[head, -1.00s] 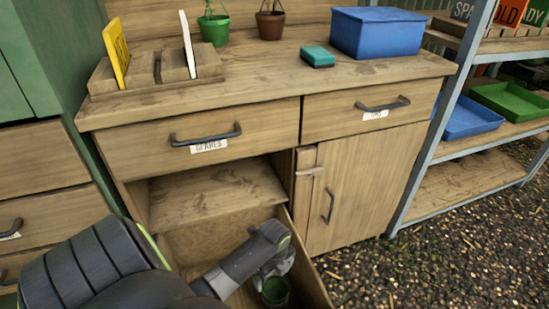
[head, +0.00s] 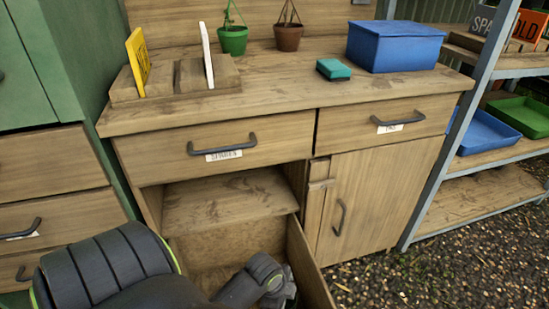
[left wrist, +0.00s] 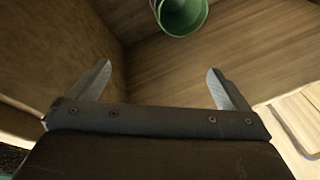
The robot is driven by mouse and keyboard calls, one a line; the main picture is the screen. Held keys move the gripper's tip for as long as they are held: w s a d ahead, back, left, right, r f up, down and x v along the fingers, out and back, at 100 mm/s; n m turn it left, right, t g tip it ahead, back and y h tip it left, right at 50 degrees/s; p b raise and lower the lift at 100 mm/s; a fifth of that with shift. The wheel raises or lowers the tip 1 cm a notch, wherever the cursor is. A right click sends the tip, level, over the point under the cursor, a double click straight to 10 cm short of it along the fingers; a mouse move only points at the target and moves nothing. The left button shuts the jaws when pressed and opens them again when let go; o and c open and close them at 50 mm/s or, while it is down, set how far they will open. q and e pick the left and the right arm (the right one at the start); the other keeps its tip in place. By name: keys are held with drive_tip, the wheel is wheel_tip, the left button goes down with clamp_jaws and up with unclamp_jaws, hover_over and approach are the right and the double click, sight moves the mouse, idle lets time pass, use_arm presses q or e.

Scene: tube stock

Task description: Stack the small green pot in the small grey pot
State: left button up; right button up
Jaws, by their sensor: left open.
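A green pot (left wrist: 182,14) is at the top edge of the left wrist view, partly cut off, inside the pulled-out lower drawer (head: 309,268). My left gripper (left wrist: 158,72) is open and empty, with the pot beyond its fingertips and apart from them. In the head view my left arm reaches down into the drawer; its fingers and the pot there are out of sight. No grey pot shows in either view. My right gripper is not in view.
On the bench top (head: 285,75) stand a green hanging pot (head: 232,41), a brown hanging pot (head: 288,38), a teal block (head: 333,69), a blue box (head: 395,47) and a slotted wooden holder (head: 185,78). A metal shelf with trays stands right.

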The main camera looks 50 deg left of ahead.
use_arm(q)
drive_tip(key=s+d+r+n+t, duration=0.3)
drive_tip(key=s+r+n+t, duration=0.2)
drive_tip(key=r+n, duration=0.6)
drive_tip(key=shift+s+r+n, duration=0.35)
drive_tip(key=shift+s+n, duration=0.3)
drive_tip(key=shift+n, duration=0.35)
drive_tip(key=shift+f, duration=0.1)
